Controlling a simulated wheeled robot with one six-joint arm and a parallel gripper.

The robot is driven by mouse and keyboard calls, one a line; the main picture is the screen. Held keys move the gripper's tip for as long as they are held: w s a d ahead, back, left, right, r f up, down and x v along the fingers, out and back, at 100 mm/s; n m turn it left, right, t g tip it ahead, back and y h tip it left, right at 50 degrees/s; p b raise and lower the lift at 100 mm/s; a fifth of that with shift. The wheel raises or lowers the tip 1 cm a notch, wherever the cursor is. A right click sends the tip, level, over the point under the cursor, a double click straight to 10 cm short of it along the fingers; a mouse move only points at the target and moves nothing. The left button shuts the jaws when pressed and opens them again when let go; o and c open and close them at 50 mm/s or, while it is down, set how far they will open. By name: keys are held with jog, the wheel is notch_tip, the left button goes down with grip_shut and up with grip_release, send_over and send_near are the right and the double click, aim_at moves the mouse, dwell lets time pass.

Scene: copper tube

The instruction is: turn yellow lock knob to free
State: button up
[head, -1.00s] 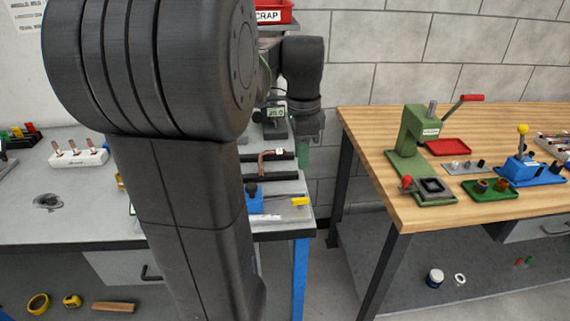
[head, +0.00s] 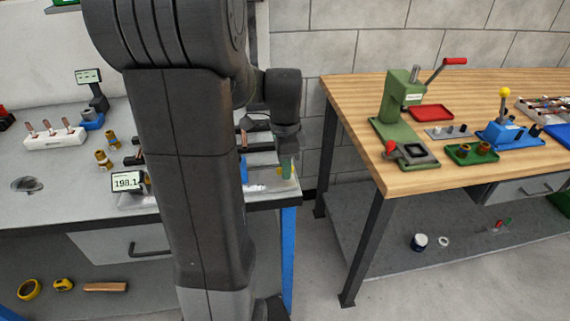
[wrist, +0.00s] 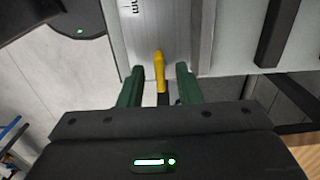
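The yellow lock knob (wrist: 159,66) shows in the wrist view as a narrow lever, roughly upright in the picture, at the end of a pale grey fixture (wrist: 175,35) with a printed scale. My gripper (wrist: 160,69) is open, with one green finger on each side of the knob and a visible gap on both sides. The knob's lower end in the picture is dark. In the head view my gripper (head: 288,168) hangs over the right end of the grey bench, and a small yellow patch shows beside its green finger. My arm hides much of the fixture there.
A display reading 198.1 (head: 126,182) stands on the grey bench (head: 60,205) left of my arm. Brass fittings (head: 104,160) stand behind it. A wooden bench (head: 350,110) with a green press (head: 400,100) is to the right, across a gap. A dark bar (wrist: 280,30) lies right of the fixture.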

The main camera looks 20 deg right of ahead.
grip_shut()
dwell(0.4)
jog(key=n+p, duration=0.1)
jog(key=n, duration=0.3)
jog(key=shift+n, duration=0.4)
jog(key=n+p, duration=0.1)
jog(key=n, duration=0.8)
jog(key=shift+p, duration=0.3)
jog(key=shift+n, duration=1.9)
